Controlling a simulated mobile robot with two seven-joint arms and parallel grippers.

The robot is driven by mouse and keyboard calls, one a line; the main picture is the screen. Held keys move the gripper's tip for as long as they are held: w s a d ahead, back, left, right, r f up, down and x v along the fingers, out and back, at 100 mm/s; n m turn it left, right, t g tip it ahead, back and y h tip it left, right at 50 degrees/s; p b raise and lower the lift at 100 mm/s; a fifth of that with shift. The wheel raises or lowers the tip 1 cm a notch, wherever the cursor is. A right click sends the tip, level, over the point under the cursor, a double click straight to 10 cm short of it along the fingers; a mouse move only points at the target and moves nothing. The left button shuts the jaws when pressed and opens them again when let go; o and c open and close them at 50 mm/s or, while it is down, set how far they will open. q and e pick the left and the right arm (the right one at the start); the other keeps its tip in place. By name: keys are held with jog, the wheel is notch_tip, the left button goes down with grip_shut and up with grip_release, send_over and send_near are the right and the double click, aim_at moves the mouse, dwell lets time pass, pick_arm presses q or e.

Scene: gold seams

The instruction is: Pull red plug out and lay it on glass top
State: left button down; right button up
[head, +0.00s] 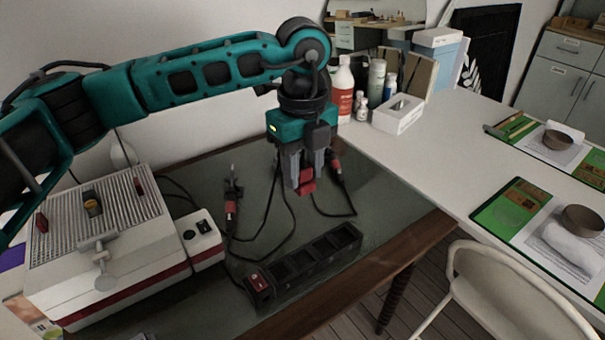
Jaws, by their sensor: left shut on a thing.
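My left gripper (306,180) is shut on the red plug (305,186) and points down over the glass top. The plug shows as a small red block between and below the fingers; most of it is hidden by them. The black power strip (309,268) lies nearer the front, with a red switch (259,283) at its left end. Its visible sockets look empty, and the plug appears apart from it. The dark glass top (385,205) sits in a brown wooden frame. My right gripper is not in view.
Two other red-and-black cord ends (231,207) (336,168) lie on the glass with black cables. A white machine with a ribbed top (110,265) stands at left. Glass right of the strip is clear.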

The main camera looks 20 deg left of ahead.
aim_at(302, 167)
pick_arm(q)
jog(key=shift+r+p, duration=1.15)
jog(key=shift+r, duration=0.85)
jog(key=shift+f, duration=0.1)
